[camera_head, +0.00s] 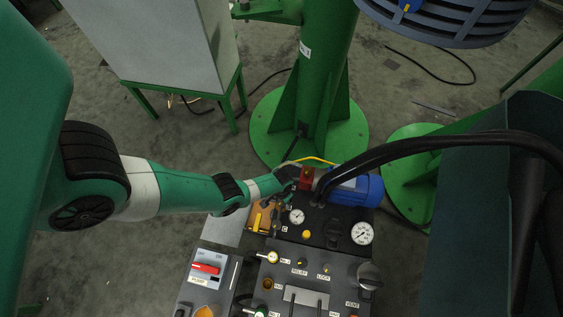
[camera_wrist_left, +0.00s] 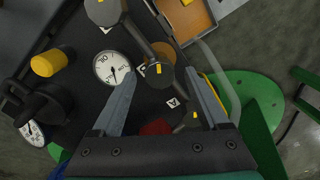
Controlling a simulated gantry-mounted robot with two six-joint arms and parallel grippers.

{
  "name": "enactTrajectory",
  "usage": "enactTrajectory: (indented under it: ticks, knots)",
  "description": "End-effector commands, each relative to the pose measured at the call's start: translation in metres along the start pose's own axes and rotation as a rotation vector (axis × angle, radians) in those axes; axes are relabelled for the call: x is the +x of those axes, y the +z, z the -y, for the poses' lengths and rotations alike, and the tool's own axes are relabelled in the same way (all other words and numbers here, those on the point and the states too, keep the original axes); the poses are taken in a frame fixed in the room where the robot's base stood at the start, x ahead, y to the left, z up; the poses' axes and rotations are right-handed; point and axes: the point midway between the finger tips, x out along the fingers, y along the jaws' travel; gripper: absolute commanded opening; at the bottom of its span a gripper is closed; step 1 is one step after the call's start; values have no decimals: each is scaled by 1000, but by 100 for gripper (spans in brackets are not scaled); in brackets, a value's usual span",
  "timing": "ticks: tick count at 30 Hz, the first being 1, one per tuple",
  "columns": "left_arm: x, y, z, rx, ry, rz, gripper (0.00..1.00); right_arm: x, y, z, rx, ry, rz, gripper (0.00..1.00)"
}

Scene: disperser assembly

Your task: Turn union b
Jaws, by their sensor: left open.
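My left gripper (camera_wrist_left: 160,73) is open in the left wrist view, with its two grey fingers apart over the dark panel. A dark round fitting with a yellow mark (camera_wrist_left: 160,80) shows between the fingertips, and I cannot tell contact. A bar joins it to a similar dark fitting (camera_wrist_left: 105,10) at the top. My right gripper is not in view.
A blue motor (camera_head: 358,190) and thick black hoses (camera_head: 440,146) lie behind and right. A green column (camera_head: 326,80) stands behind.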

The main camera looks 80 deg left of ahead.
Motion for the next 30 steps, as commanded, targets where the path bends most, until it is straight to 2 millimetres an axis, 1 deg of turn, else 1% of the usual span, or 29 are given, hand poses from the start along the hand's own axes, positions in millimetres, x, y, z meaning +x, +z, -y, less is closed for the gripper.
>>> enactTrajectory:
  ticks: [1,9,13,17,30]
  knots:
    - [-16,0,0,0,0,-1,78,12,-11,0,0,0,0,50]
    - [-77,0,0,0,0,0,78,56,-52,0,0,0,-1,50]
    - [-98,0,0,1,0,0,78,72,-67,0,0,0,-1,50]
    - [-105,0,0,1,0,0,78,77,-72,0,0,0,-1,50]
    - [-103,0,0,1,0,0,78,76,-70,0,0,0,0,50]
